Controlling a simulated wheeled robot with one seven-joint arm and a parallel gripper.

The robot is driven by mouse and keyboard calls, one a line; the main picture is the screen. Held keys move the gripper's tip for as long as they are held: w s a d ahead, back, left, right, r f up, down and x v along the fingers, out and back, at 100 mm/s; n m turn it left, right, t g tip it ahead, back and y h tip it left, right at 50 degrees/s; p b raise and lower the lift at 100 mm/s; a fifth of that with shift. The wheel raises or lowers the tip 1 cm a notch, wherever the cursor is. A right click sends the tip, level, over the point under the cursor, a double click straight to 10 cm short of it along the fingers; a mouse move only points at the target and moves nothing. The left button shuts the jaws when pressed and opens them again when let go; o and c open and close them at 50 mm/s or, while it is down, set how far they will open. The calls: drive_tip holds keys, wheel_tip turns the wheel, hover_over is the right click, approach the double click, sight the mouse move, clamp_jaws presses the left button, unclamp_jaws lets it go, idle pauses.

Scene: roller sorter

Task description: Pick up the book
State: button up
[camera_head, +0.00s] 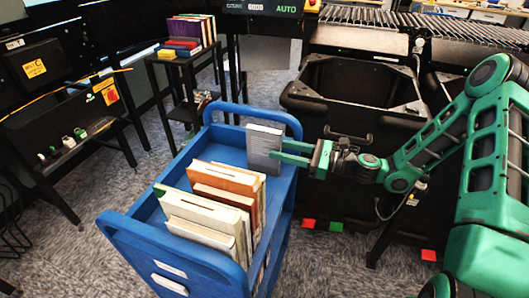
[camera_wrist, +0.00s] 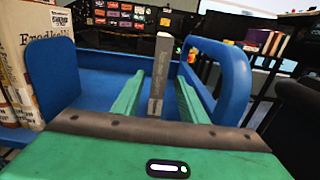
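A thin grey book (camera_head: 264,143) stands upright near the far right end of the blue cart (camera_head: 225,155). My gripper (camera_head: 283,152) reaches in from the right, with its green fingers open and level at the book's edge. In the wrist view the book's grey spine (camera_wrist: 160,72) stands between the two open fingers (camera_wrist: 158,98). A gap shows on each side of the spine, so the fingers appear not to touch it. The book's lower end is partly hidden by my gripper in the wrist view.
Several white and tan books (camera_head: 212,205) stand in the cart's near part. A blue divider (camera_wrist: 52,72) and the cart's raised blue handle (camera_wrist: 228,75) flank the fingers. A black bin (camera_head: 355,125) stands right of the cart. A dark shelf (camera_head: 185,65) with books is behind.

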sight(264, 145)
drive_tip(key=shift+x, duration=3.05)
drive_tip(key=shift+r, duration=0.15)
clamp_jaws()
